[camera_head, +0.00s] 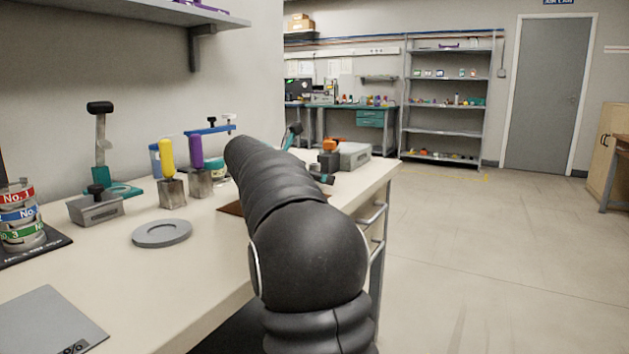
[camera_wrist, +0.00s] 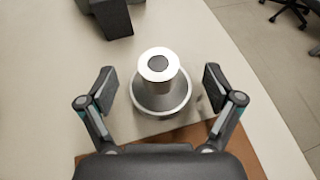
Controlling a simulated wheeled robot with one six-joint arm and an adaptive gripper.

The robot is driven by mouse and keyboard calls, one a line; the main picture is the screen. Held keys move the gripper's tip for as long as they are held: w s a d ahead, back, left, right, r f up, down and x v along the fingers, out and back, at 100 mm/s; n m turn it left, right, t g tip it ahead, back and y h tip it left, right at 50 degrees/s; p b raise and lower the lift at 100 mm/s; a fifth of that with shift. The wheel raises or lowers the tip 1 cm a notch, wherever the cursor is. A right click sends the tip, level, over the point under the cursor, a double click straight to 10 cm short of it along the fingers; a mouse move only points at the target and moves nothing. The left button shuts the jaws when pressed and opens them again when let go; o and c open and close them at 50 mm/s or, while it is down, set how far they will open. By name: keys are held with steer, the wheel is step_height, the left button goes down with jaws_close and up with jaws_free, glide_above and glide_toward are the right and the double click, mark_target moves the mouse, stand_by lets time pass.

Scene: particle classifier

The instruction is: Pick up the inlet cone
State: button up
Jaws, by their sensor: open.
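The inlet cone (camera_wrist: 175,95), a silver metal piece with a narrow round top, a dark hole and a wider round base, stands upright in the middle of the wrist view. My gripper (camera_wrist: 158,84) is open, with one finger on each side of the cone and a visible gap at both sides. Nothing is held. In the head view my black arm hides the cone and the gripper.
A brown mat (camera_wrist: 190,137) lies by the cone on the pale workbench (camera_head: 200,270). A dark block (camera_wrist: 112,17) stands beyond the cone. A grey disc (camera_head: 162,232), metal blocks with yellow and purple handles (camera_head: 172,192), and a labelled sieve stack (camera_head: 22,215) stand left of my arm.

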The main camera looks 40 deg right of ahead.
mark_target(319, 164)
steer(key=c, duration=1.4)
steer(key=shift+r, duration=0.1)
steer(key=shift+r, duration=0.5)
steer(key=r, duration=0.1)
steer(key=r+p, duration=0.2)
steer(key=r, duration=0.1)
steer(key=shift+s+d, duration=0.3)
steer(key=shift+s, duration=0.05)
steer(key=s+d+r, duration=0.2)
steer(key=s+d+r+p, duration=0.1)
steer(key=s+d+r, duration=0.1)
steer(key=s+d, duration=0.1)
steer(key=s+d+r, duration=0.2)
steer(key=s, duration=0.1)
steer(key=shift+d+p, duration=0.15)
steer(key=shift+p, duration=0.25)
